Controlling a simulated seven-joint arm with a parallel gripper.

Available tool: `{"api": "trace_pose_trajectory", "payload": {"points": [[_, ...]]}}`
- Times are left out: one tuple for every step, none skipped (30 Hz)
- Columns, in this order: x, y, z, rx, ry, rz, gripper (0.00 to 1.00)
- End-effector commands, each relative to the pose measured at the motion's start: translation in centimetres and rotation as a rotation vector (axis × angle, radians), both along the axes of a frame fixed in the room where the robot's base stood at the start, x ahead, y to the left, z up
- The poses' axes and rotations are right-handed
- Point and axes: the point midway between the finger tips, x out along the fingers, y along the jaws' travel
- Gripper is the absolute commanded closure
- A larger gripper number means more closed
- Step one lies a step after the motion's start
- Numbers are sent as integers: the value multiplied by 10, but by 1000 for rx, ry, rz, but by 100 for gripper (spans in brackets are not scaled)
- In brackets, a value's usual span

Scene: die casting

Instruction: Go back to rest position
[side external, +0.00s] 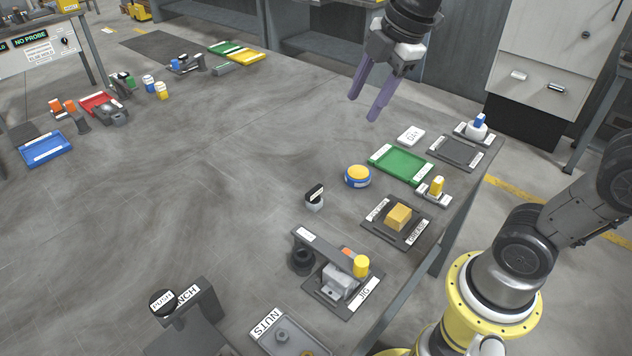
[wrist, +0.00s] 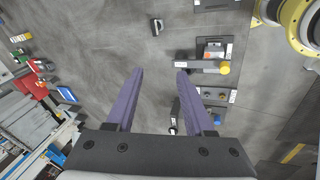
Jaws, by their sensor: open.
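My gripper (side external: 372,106) hangs in the air above the far right part of the table in the side view. Its two purple fingers are apart, with nothing between them. In the wrist view my gripper (wrist: 158,76) also shows open and empty, with the grey table (wrist: 110,40) well below it. No object touches the fingers in either view.
The table's middle is clear.

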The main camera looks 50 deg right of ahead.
Motion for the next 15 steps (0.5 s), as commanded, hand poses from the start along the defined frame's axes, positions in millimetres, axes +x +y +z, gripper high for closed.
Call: {"api": "trace_pose_trajectory", "payload": {"points": [[-25, 2, 6, 23, -35, -81, 47], [-38, 2, 7, 42, -51, -138, 47], [-56, 2, 7, 70, -71, -219, 47], [-68, 2, 5, 93, -84, -281, 47], [-79, 2, 2, 117, -95, -343, 47], [-93, 2, -2, 152, -108, -426, 47], [-103, 2, -6, 178, -116, -488, 47], [-111, 1, -10, 204, -123, -551, 47], [-122, 0, -17, 240, -129, -633, 47], [-129, 0, -23, 265, -131, -695, 47], [-135, -1, -28, 292, -130, -755, 47], [-141, -2, -36, 324, -127, -832, 47], [-145, -2, -41, 345, -124, -888, 47], [-148, -3, -46, 364, -116, -941, 47], [-151, -4, -52, 385, -104, -1006, 47]]}}
